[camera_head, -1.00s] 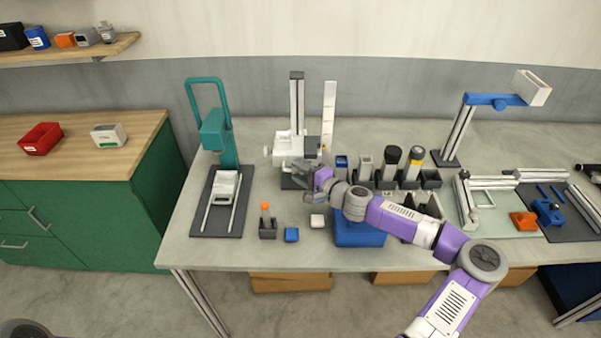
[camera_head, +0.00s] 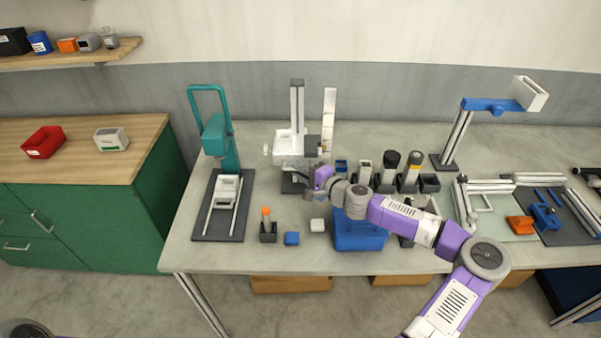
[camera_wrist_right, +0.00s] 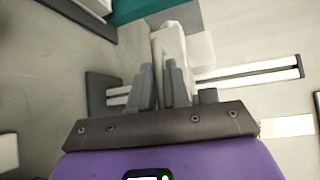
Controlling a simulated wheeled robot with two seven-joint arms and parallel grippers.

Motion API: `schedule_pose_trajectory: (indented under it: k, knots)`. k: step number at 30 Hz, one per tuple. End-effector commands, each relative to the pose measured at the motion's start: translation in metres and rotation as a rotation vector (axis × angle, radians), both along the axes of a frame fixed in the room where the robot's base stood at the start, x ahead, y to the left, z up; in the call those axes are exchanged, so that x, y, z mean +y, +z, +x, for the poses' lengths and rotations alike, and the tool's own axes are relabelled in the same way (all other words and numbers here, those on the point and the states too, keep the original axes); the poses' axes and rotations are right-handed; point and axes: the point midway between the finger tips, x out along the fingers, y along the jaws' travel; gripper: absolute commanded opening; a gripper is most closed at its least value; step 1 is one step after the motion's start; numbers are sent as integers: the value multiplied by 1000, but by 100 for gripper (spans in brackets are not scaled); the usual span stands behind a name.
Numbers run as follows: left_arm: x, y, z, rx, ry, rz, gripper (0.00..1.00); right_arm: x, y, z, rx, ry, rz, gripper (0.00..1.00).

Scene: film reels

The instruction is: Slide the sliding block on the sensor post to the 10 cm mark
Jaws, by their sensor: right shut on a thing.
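The sensor post (camera_head: 297,100) stands upright at the back of the table, left of centre. My right gripper (camera_head: 308,182) is at the front underside of the block. In the right wrist view, the two grey fingers (camera_wrist_right: 161,82) are shut on a pale part of the sliding block (camera_wrist_right: 170,45). My left gripper is out of view.
A teal-handled stand (camera_head: 215,135) is on the left. Several dark holders with cylinders (camera_head: 388,170) and a blue bin (camera_head: 358,236) are close to my right arm. An orange-topped item (camera_head: 267,225), a blue block (camera_head: 292,238) and a white block (camera_head: 317,225) lie in front.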

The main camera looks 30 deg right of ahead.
Motion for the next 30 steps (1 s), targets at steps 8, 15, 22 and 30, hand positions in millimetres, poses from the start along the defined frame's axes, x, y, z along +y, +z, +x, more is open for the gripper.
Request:
schedule_pose_trajectory:
  k: [8, 15, 22, 30]
  knots:
    - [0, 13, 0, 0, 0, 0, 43, -1, 26, 2, -17, -3, -8, 0]
    - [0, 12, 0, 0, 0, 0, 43, -1, 24, 2, -14, -3, -6, 30]
    - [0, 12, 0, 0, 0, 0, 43, -1, 23, 1, -11, -2, -5, 38]
    - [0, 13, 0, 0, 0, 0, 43, -5, 23, -11, -9, -4, -4, 38]
